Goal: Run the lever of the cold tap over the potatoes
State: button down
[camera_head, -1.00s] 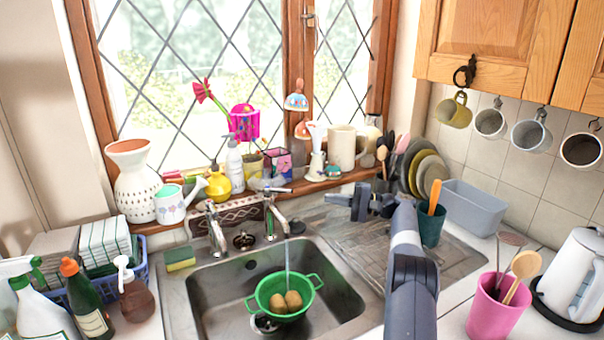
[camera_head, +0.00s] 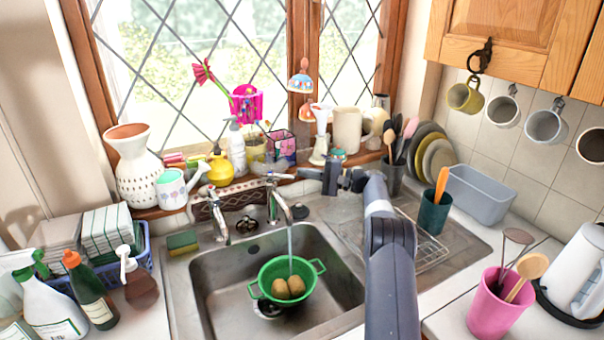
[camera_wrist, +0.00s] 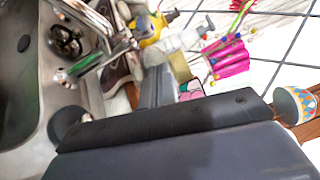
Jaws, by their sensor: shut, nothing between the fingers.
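The running tap (camera_head: 282,198) is chrome, with its lever (camera_head: 280,177) on top at the back of the sink. A thin stream of water falls from it into a green colander (camera_head: 264,283) holding potatoes (camera_head: 288,287) in the sink. In the head view my gripper (camera_head: 304,173) is just right of the lever at about its height, pointing left, with a small gap apparent. In the wrist view my gripper (camera_wrist: 160,72) is shut and empty. The tap (camera_wrist: 92,60) shows left of the fingers there; contact with it cannot be told.
A second tap (camera_head: 218,218) stands to the left. The sill behind holds a yellow watering can (camera_head: 219,170), a soap bottle (camera_head: 236,150), a wire box (camera_head: 282,146) and a cream jar (camera_head: 347,128). A dark green cup (camera_head: 434,212) stands right of my arm.

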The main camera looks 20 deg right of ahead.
jog(key=shift+s+a+r+p, duration=0.25)
jog(key=shift+s+a+p, duration=0.3)
jog(key=shift+s+a, duration=0.55)
jog(key=shift+s+b, duration=0.1)
jog(key=shift+b, duration=0.2)
jog(key=shift+s+a+m+t+h+b, duration=0.1)
jog(key=shift+s+m+t+h+b, duration=0.1)
jog(key=shift+m+t+h+b, duration=0.25)
